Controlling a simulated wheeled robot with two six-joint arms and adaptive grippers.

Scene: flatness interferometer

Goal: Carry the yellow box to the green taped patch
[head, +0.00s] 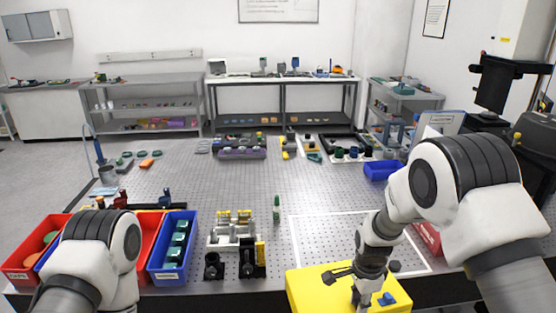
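The yellow box (308,287) is at the bottom edge of the head view, right of the middle, in front of the table, and the frame cuts it off. My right gripper (362,290) points down over the top of the yellow box. Its fingers overlap the box, and I cannot tell whether they touch or grip it. A small blue piece (388,299) shows against the box's top beside the gripper. My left arm is at the lower left, and its gripper is out of view. I see no green taped patch in this view.
The perforated table (180,185) fills the middle. Red and blue bins (172,245) stand at its front left, next to fixtures (235,228). A white outlined area (310,230) is mostly clear at front right. A blue bin (381,170) and benches (285,80) lie farther back.

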